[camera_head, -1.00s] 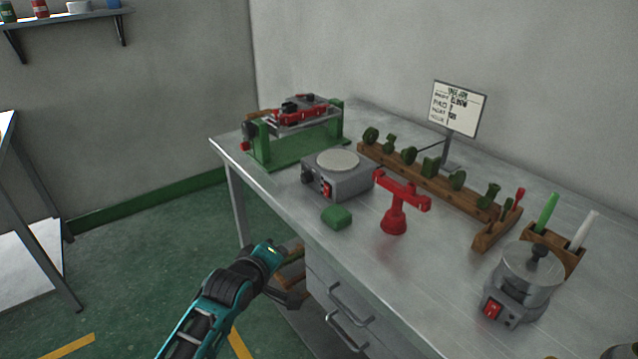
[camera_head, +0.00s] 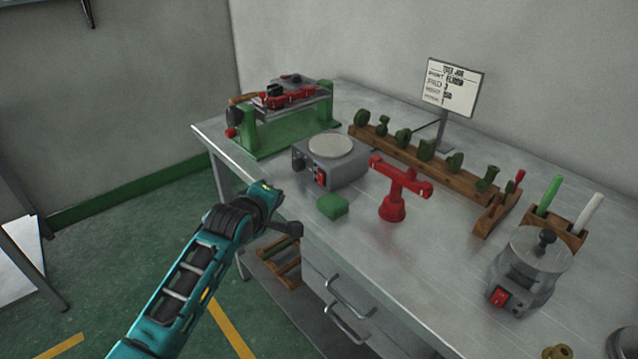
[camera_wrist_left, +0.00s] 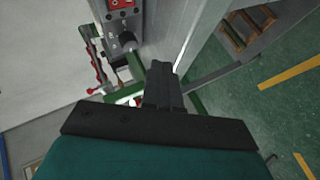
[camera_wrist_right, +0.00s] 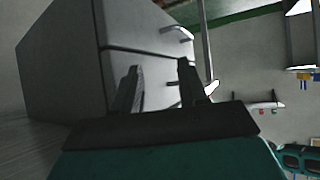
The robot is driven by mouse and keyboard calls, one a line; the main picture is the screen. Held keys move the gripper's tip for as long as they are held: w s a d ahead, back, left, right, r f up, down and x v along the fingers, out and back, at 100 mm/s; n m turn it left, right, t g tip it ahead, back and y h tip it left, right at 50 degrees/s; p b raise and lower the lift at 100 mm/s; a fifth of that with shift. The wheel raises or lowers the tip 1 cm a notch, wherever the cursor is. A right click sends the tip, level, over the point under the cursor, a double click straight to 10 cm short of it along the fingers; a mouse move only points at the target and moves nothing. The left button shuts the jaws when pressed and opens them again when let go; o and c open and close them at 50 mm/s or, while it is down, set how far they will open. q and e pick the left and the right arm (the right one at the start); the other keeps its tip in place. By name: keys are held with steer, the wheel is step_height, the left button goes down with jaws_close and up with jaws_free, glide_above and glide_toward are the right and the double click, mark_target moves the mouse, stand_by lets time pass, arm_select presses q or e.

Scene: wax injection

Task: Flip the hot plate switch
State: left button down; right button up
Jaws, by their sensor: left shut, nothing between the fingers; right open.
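The hot plate (camera_head: 347,173) is a grey box with a round pale top, standing on the metal table. Its red switch (camera_head: 321,178) is on the front face, beside a dark knob (camera_head: 299,163). In the left wrist view the red switch (camera_wrist_left: 120,4) and knob (camera_wrist_left: 127,41) show at the top edge. I cannot tell the switch's position. My left gripper (camera_head: 292,229) is shut and empty, in front of the table edge, below and apart from the hot plate; it also shows in the left wrist view (camera_wrist_left: 160,72). My right gripper (camera_wrist_right: 158,75) is open and empty, seen only in its wrist view.
A green block (camera_head: 332,207) and a red stand (camera_head: 391,208) are near the hot plate. A green-framed clamp (camera_head: 285,136) is behind left. A wooden rack (camera_head: 470,186) and a grey pot with its own red switch (camera_head: 499,297) are to the right. Drawers (camera_head: 322,283) lie below.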

mark_target(308, 199)
arm_select(q)
steer(key=w+d+b, duration=0.1)
steer(key=b, duration=0.1)
steer(key=w+d+f+b, duration=0.1)
steer(key=d+b, duration=0.1)
steer(key=shift+w+d+f+b, duration=0.1)
steer(key=shift+w+d+b, duration=0.2)
steer(key=shift+b, duration=0.05)
steer(key=shift+w+d+b, duration=0.55)
steer(key=shift+d+b, duration=0.2)
steer(key=shift+b, duration=0.15)
steer(key=shift+w+d+b, duration=0.55)
steer(key=shift+d, duration=0.2)
arm_select(e)
steer(key=shift+y, duration=0.4)
steer(key=f, duration=0.1)
steer(key=a+f, duration=0.1)
steer(key=f, duration=0.1)
steer(key=w+a+f, duration=0.1)
steer(key=f, duration=0.1)
steer(key=shift+w+f, duration=0.1)
steer(key=shift+f, duration=0.05)
steer(key=shift+f, duration=0.15)
steer(key=shift+d, duration=0.1)
arm_select(q)
steer(key=shift+w+d, duration=0.15)
steer(key=shift+d, duration=0.05)
